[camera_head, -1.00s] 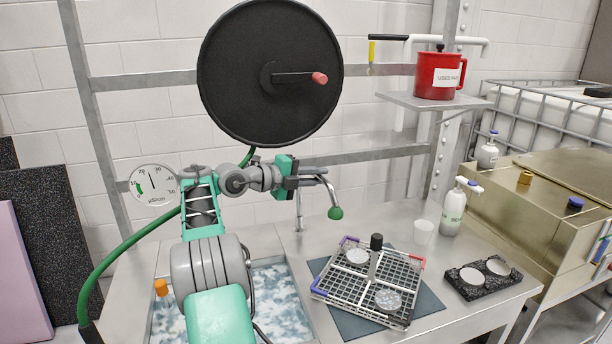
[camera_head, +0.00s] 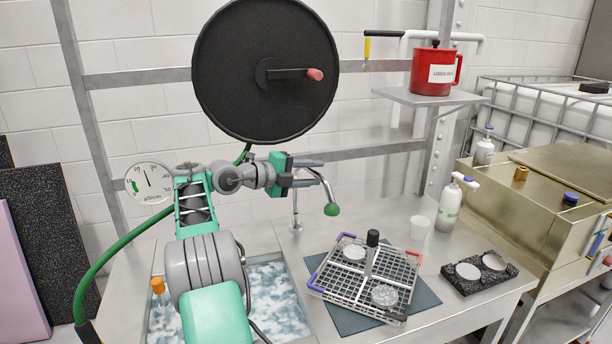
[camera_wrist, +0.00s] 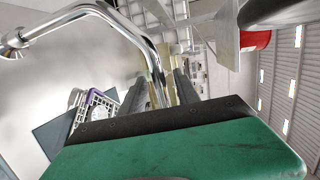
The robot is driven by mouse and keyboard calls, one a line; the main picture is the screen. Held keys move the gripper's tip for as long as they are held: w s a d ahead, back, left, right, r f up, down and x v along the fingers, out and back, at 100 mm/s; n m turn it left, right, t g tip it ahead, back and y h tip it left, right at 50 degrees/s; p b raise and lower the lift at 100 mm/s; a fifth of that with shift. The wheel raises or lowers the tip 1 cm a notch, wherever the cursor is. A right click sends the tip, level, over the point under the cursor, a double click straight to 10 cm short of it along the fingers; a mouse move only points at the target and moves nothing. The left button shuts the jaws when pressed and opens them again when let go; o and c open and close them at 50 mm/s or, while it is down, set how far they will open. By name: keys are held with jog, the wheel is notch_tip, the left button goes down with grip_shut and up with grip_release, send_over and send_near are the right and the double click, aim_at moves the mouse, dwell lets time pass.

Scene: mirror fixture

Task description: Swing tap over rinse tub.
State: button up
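The tap is a bent chrome pipe with a green tip (camera_head: 331,209). It rises from the counter behind the tub, and its spout hangs to the right, over the counter and not over the tub. The rinse tub (camera_head: 309,327) is a sunken steel basin of foamy water at front left, partly hidden by my arm. My gripper (camera_head: 318,172) is at the upper part of the tap. In the wrist view the dark fingers (camera_wrist: 158,88) stand apart on either side of the chrome pipe (camera_wrist: 148,48), with a gap visible; whether either touches it is unclear.
A wire rack (camera_head: 345,290) with round dishes stands on a dark mat right of the tub. A white cup (camera_head: 419,228), a pump bottle (camera_head: 449,207) and a black tray (camera_head: 461,285) are farther right. A hose reel (camera_head: 265,110) hangs above; a gauge (camera_head: 148,184) is behind my arm.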

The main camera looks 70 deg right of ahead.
jog(key=p+v, duration=0.7)
jog(key=p, duration=1.1)
jog(key=shift+w+a, duration=0.1)
